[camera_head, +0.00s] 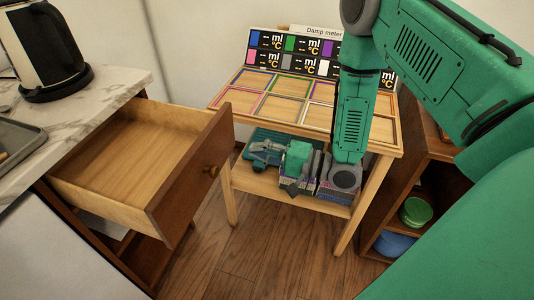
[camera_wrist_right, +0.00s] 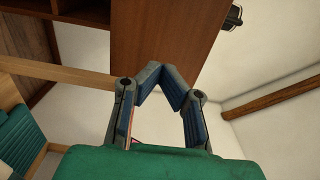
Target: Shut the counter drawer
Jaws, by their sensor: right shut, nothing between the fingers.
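The counter drawer (camera_head: 128,150) is pulled far out of the counter at the left in the head view and looks empty. My left gripper is not in view.
A marble counter (camera_head: 110,75) holds a black kettle (camera_head: 45,45) and a grey tray (camera_head: 15,140). A wooden table (camera_head: 390,145) with framed squares stands behind, its lower shelf holding boxes. A brown shelf unit (camera_head: 440,180) is at right. Wooden floor lies clear before the drawer.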

